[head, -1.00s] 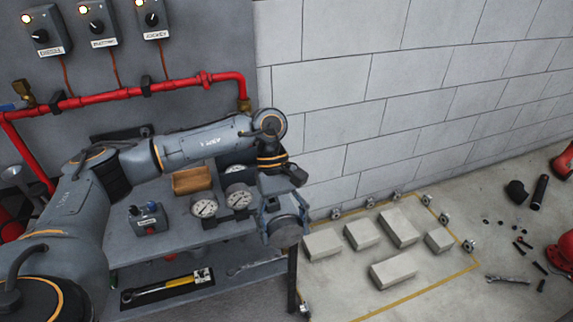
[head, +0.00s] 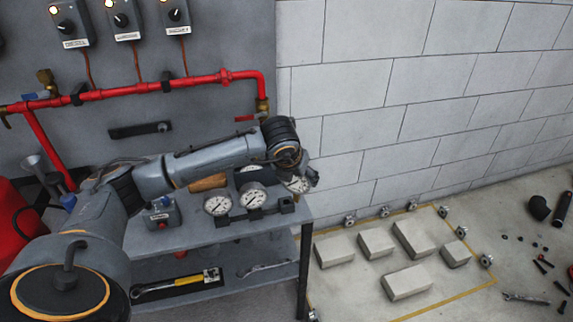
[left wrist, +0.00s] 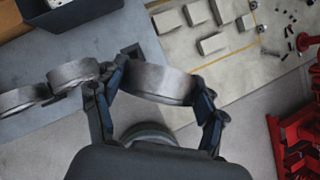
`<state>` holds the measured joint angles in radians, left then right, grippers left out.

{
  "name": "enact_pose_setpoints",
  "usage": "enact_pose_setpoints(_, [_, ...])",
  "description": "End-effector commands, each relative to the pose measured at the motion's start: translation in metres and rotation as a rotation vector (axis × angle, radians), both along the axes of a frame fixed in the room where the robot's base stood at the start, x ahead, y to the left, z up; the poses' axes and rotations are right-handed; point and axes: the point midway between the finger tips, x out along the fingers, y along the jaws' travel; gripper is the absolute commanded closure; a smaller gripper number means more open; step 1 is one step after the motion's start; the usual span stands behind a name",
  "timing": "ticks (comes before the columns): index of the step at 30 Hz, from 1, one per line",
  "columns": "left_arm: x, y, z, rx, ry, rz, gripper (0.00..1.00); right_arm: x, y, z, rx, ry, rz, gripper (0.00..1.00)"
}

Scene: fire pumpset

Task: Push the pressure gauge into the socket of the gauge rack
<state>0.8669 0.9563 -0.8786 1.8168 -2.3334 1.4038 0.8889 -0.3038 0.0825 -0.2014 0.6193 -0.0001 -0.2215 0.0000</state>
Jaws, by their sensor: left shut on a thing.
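My left gripper (head: 296,172) is shut on a pressure gauge (head: 299,185), whose white dial partly shows below it. In the left wrist view the fingers of the left gripper (left wrist: 160,80) grip the round metal case of this gauge (left wrist: 160,84) from both sides. The gauge rack (head: 268,212) sits on the grey bench top, with two gauges (head: 218,204) (head: 254,195) at its left and middle. The dark socket (head: 287,204) at its right end looks empty; the held gauge is above it. A gap between them is hard to judge. My right gripper is out of view.
A small grey control box (head: 162,214) stands on the bench (head: 190,236) left of the rack. A wooden block (head: 208,182) and another gauge lie behind, partly hidden by my arm. A red pipe (head: 150,90) runs along the wall. Grey blocks (head: 407,282) lie on the floor at right.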

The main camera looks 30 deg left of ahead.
Motion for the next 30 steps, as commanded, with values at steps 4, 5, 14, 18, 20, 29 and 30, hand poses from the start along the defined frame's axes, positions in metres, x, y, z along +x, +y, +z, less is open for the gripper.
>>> enact_pose_setpoints(4, [0.017,0.024,0.002,-0.003,-0.003,0.356,0.69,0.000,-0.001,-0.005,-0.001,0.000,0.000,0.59])
enact_pose_setpoints(5, [0.020,0.029,0.002,-0.002,-0.002,0.417,0.69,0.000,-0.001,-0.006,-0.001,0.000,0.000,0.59])
enact_pose_setpoints(14, [0.026,0.051,0.004,-0.002,-0.002,0.671,0.69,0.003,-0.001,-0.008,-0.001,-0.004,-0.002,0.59])
enact_pose_setpoints(18, [0.026,0.051,-0.001,-0.003,-0.001,0.669,0.69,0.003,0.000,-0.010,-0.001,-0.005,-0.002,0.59])
enact_pose_setpoints(20, [0.026,0.051,-0.004,-0.003,-0.001,0.669,0.69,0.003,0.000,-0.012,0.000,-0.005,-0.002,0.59])
enact_pose_setpoints(29, [0.026,0.051,-0.024,-0.003,0.001,0.667,0.69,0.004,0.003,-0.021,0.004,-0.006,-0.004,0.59])
enact_pose_setpoints(30, [0.026,0.051,-0.027,-0.003,0.001,0.667,0.69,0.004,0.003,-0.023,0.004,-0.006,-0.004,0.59])
